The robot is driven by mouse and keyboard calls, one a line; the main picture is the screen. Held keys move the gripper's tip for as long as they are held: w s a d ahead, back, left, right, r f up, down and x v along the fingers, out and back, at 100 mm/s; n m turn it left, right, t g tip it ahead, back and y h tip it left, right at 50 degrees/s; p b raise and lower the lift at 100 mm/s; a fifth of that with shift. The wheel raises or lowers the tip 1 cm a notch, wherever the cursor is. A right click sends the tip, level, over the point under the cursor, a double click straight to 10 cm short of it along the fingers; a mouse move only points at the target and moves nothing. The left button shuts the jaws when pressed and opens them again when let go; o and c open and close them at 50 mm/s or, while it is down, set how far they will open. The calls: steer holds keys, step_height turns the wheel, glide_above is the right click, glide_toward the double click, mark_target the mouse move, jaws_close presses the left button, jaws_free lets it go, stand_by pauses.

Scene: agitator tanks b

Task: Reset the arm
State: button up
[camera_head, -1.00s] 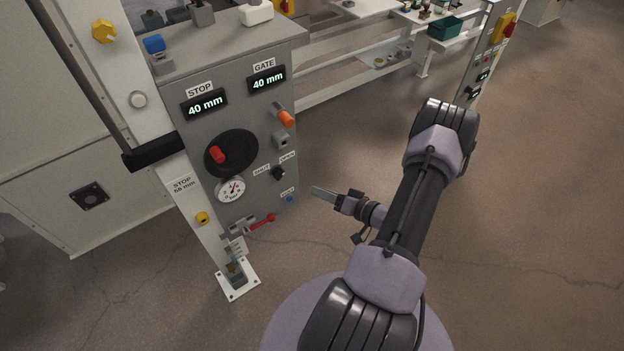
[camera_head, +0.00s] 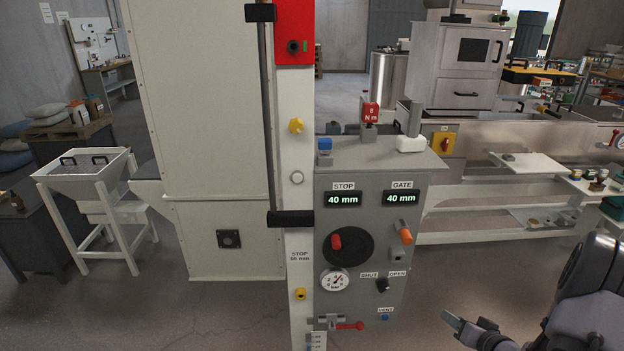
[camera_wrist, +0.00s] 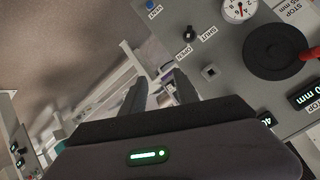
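My arm (camera_head: 585,295) reaches in from the lower right corner of the head view, mostly cut off by the frame. My gripper (camera_head: 455,324) points left, to the right of the grey control panel (camera_head: 360,222) and apart from it, about level with the blue vent button (camera_head: 385,317). In the wrist view my gripper (camera_wrist: 160,88) shows two dark fingers held apart with nothing between them. The panel's knobs and dial (camera_wrist: 238,8) show beyond the fingers at the upper right of that view.
The panel carries two displays (camera_head: 342,199) reading 40 mm, a red-handled dial wheel (camera_head: 347,247), an orange lever (camera_head: 405,236) and a red valve handle (camera_head: 348,326). A white post (camera_head: 299,215) stands left of it. A white bench frame (camera_head: 480,236) stands behind at right. Floor right of the panel is clear.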

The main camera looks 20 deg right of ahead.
steer(key=w+a+r+g+h, duration=0.15)
steer(key=a+r, duration=0.25)
steer(key=r, duration=0.5)
steer(key=w+a+r+g+h, duration=0.1)
steer(key=w+a+r, duration=0.3)
steer(key=r, duration=0.6)
steer(key=s+a+r, duration=0.3)
steer(key=a+r, duration=0.1)
steer(key=a, duration=0.4)
steer(key=s+a+r+n+g+y, duration=0.1)
steer(key=s+a+r+y, duration=0.1)
steer(key=s+a, duration=0.7)
steer(key=s+a+r+n+g+y, duration=0.2)
steer(key=s+a+y, duration=0.2)
steer(key=s+a, duration=0.5)
steer(key=a, duration=0.7)
steer(key=shift+s+r, duration=0.2)
steer(key=shift+r, duration=0.15)
